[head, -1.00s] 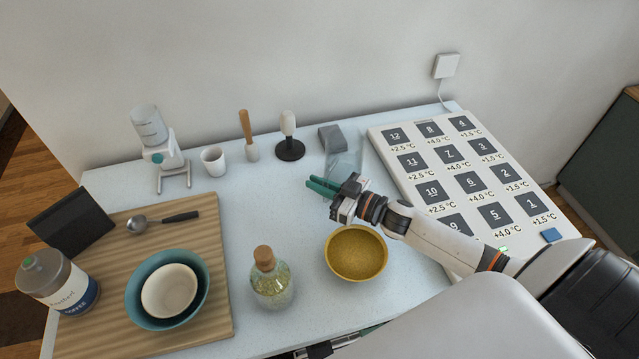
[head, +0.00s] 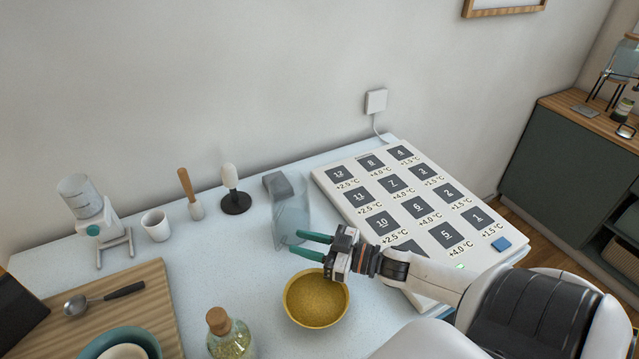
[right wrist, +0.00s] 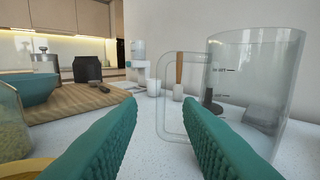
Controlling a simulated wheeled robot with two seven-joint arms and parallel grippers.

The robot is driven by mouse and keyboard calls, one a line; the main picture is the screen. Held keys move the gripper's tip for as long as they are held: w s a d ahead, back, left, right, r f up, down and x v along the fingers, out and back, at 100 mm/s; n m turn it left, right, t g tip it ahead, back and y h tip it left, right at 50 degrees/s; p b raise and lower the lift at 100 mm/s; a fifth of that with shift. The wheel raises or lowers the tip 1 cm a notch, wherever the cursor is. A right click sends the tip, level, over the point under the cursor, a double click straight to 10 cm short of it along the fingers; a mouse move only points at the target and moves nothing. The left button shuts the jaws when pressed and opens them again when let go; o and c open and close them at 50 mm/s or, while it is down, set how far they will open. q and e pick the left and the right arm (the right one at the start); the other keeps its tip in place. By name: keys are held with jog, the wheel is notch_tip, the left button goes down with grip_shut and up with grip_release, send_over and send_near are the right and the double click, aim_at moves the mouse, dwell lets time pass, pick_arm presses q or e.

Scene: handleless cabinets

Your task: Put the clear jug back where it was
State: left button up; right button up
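The clear jug (head: 291,212) stands upright on the pale worktop (head: 240,255), in front of a grey block. In the right wrist view the jug (right wrist: 262,85) fills the right side, with graduation marks on its wall and its handle (right wrist: 163,100) pointing left. My right gripper (head: 296,242) is open, its teal fingers reaching left just in front of the jug's base. In the right wrist view the handle shows ahead of the finger gap, partly behind the right finger; I cannot tell whether they touch. My left gripper is out of view.
A yellow bowl (head: 316,300) sits right below the right gripper, with a corked bottle (head: 230,337) to its left. The numbered panel (head: 347,205) lies to the right. A tamper on a black stand (head: 234,190), a pestle (head: 190,195) and a cup (head: 156,226) stand along the back left.

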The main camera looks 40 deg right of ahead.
jog(key=v, duration=0.3)
jog(key=shift+s+d, duration=0.1)
jog(key=shift+s, duration=0.05)
dwell(0.5)
